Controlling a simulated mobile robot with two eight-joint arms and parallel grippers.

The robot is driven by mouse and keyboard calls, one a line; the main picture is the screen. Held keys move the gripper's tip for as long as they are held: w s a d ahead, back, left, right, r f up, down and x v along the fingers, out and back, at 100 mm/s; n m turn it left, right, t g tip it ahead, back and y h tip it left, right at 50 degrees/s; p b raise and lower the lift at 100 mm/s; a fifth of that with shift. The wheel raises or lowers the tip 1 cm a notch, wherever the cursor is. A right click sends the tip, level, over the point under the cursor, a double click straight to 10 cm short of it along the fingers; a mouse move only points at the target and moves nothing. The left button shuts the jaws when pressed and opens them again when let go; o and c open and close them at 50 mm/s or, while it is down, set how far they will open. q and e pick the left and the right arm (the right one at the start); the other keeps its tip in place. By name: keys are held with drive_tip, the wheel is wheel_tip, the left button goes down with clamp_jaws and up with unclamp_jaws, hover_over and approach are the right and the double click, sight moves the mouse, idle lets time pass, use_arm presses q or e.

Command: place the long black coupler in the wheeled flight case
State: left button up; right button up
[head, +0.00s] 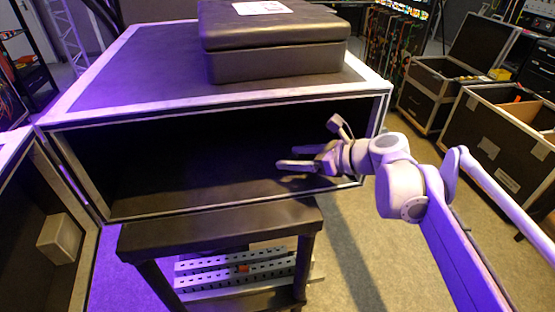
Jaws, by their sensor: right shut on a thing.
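My right gripper (298,158) comes in from the right and reaches into the open front of a large black case (220,103) with metal edges. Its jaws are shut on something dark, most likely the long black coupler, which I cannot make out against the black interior. The open black case with a raised lid (430,72) and the nearer open case (490,147) stand on the floor at right. I see no wheels on any case, so I cannot tell which is the wheeled one. My left gripper is out of view.
A closed dark box (275,62) lies on top of the large case. Its door (45,230) is swung open at left. A black stand (220,228) is underneath, with perforated grey strips (235,268) on its lower shelf. Floor is clear at lower right.

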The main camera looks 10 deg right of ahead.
drive_tip(key=w+a, duration=0.3)
drive_tip(key=shift+w+f, duration=0.15)
drive_tip(key=shift+f, duration=1.6)
drive_tip(key=o, duration=1.3)
drive_tip(key=shift+f, duration=0.1)
drive_tip(key=shift+o, duration=0.2)
drive_tip(key=shift+r, duration=0.2)
drive_tip(key=v, duration=1.2)
drive_tip(key=shift+f, duration=0.1)
